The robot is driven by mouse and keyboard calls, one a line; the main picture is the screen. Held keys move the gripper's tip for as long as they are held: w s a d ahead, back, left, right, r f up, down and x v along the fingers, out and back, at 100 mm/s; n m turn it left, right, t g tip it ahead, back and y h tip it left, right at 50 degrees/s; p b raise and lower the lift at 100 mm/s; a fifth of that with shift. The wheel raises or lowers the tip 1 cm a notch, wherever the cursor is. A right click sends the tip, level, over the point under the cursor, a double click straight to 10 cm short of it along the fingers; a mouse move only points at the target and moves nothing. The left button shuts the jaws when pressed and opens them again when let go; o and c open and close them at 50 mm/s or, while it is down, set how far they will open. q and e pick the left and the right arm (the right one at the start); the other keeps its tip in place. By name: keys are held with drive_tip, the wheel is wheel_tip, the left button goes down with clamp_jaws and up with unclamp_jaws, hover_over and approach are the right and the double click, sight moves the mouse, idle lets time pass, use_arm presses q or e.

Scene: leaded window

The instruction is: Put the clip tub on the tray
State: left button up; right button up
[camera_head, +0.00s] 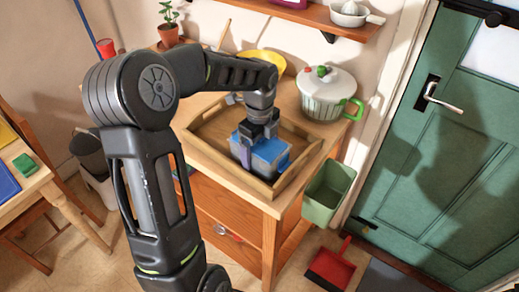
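A tub with a blue lid and a greyish, see-through-looking body (268,160), apparently the clip tub, is inside the wooden tray (211,152), at its front right part. The tray lies on the wooden cabinet top. My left gripper (256,138) points down at the tub from above, and its fingers are at the tub's top. The gripper hides part of the lid, and I cannot tell whether the fingers are closed on it. Whether the tub rests fully on the tray floor is also unclear. My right gripper is not in view.
A white lidded pot with green handles (326,95) stands behind the tray's right side, and a yellow bowl (264,60) behind it. A green bin (328,192) is at the cabinet's right side. A red dustpan (331,267) lies on the floor. The tray's left part looks empty.

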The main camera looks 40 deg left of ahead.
use_arm(q)
drive_tip(key=shift+f, duration=0.2)
drive_tip(key=shift+f, duration=0.2)
drive_tip(key=o, duration=1.1)
drive_tip(key=shift+o, duration=0.2)
drive_tip(key=shift+r, duration=0.1)
wheel_tip(320, 180, up, 12)
drive_tip(key=shift+r+b, duration=0.1)
drive_tip(key=shift+b, duration=0.5)
